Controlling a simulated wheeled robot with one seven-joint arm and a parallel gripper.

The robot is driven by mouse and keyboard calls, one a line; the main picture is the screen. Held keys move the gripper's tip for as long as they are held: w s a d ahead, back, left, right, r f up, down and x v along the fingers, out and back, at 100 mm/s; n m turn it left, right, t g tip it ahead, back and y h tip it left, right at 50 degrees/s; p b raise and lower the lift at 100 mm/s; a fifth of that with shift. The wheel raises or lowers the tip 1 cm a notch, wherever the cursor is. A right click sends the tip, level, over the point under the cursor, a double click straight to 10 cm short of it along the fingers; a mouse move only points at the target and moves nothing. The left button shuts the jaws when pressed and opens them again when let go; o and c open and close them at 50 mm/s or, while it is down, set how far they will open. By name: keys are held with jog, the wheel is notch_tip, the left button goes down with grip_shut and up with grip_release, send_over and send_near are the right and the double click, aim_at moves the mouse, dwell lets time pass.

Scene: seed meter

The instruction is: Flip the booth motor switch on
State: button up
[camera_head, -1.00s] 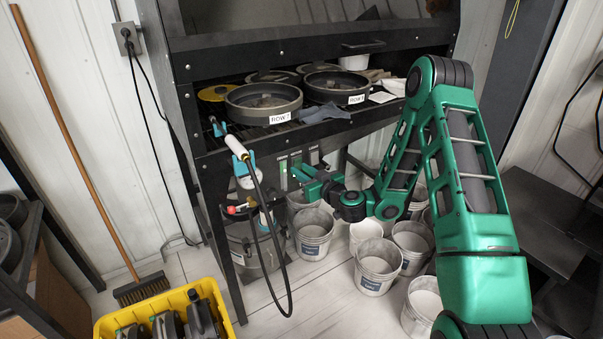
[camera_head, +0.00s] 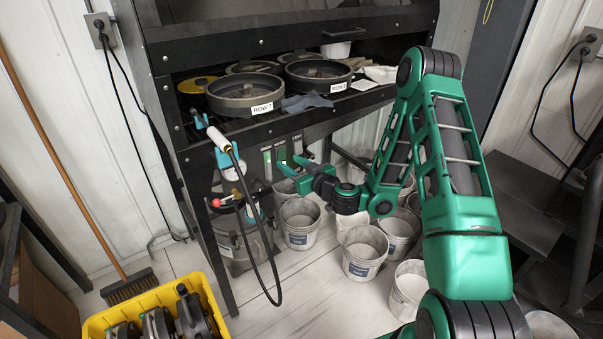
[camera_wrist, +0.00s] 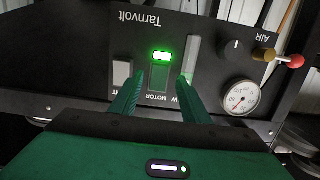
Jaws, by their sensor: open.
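The motor switch (camera_wrist: 158,80) is the middle one on the black control panel (camera_wrist: 205,62), which appears upside down in the wrist view. A bright green lamp (camera_wrist: 162,56) is lit at one end of it, above the MOTOR label.
A pressure gauge (camera_wrist: 241,98), a black knob (camera_wrist: 236,48) and a red-tipped air valve (camera_wrist: 291,61) sit beside the switches. A hose (camera_head: 258,220) hangs at the booth's left front. Several buckets (camera_head: 364,255) and a yellow crate (camera_head: 215,300) stand on the floor.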

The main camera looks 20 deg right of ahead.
jog(key=v, duration=0.7)
jog(key=shift+s, duration=0.2)
jog(key=shift+d, duration=0.1)
dwell(0.3)
